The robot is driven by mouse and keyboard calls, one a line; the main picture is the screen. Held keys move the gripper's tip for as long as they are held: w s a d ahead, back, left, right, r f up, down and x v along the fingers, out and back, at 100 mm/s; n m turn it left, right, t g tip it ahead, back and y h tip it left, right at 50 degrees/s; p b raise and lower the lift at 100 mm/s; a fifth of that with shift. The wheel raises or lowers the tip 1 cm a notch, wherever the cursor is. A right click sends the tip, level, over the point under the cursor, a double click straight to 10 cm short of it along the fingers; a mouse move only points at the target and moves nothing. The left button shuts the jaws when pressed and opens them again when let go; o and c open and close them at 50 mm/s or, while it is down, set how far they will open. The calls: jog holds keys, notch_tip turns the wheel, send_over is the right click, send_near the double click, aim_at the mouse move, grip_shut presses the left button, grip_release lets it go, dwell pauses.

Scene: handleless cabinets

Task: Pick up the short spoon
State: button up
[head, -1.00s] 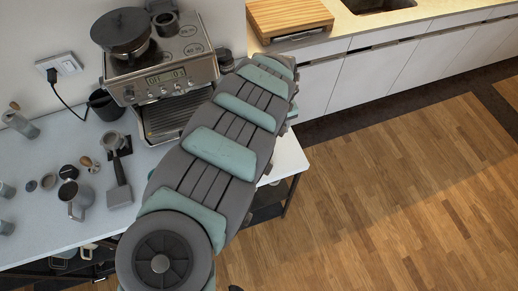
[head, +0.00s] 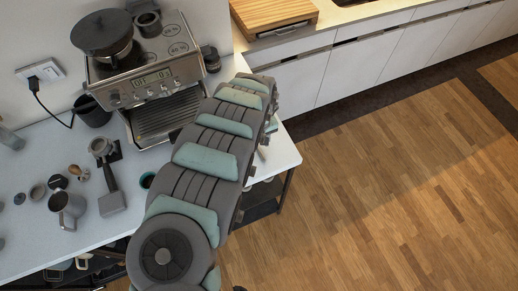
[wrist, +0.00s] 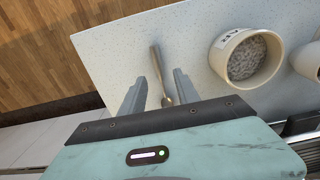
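A short spoon (wrist: 157,62) with a thin tan-grey handle lies on the pale speckled tabletop (wrist: 110,55) in the wrist view. My gripper (wrist: 160,76) is open, with its two grey fingers on either side of the spoon. The near end of the spoon reaches down toward the gripper body, between the fingers. I cannot tell how high the fingers are above the table. In the head view my arm hides the gripper and most of that part of the table.
A cream labelled cup (wrist: 246,56) with grey contents stands right of the spoon. The espresso machine (head: 150,80) is at the back of the table. A portafilter (head: 109,190) and a metal pitcher (head: 67,208) stand at left. The table's edge is close to the spoon.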

aim_at(259, 150)
jog(key=shift+f, duration=1.5)
jog(key=shift+c, duration=0.2)
grip_shut()
